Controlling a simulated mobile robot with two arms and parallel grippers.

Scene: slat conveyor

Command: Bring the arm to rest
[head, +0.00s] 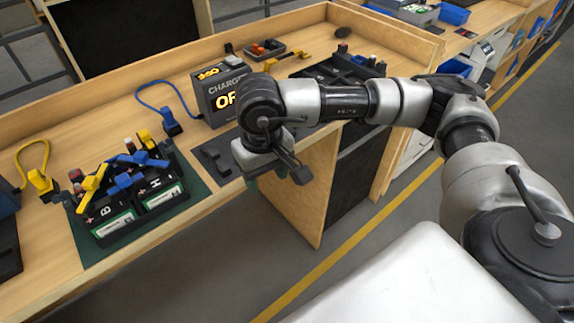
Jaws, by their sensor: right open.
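My right arm (405,100) comes in from the right and reaches across to the front edge of the wooden workbench (215,205). My right gripper (278,176) hangs at that edge, pointing down and towards the front. Its jaws are open, and I see nothing held in it. One dark finger shows clearly; the other is partly hidden by the gripper body. My left gripper is not in view.
A charger (222,92) stands behind my right gripper. A dark tool tray (345,72) lies farther back. Floor (225,285) in front looks clear.

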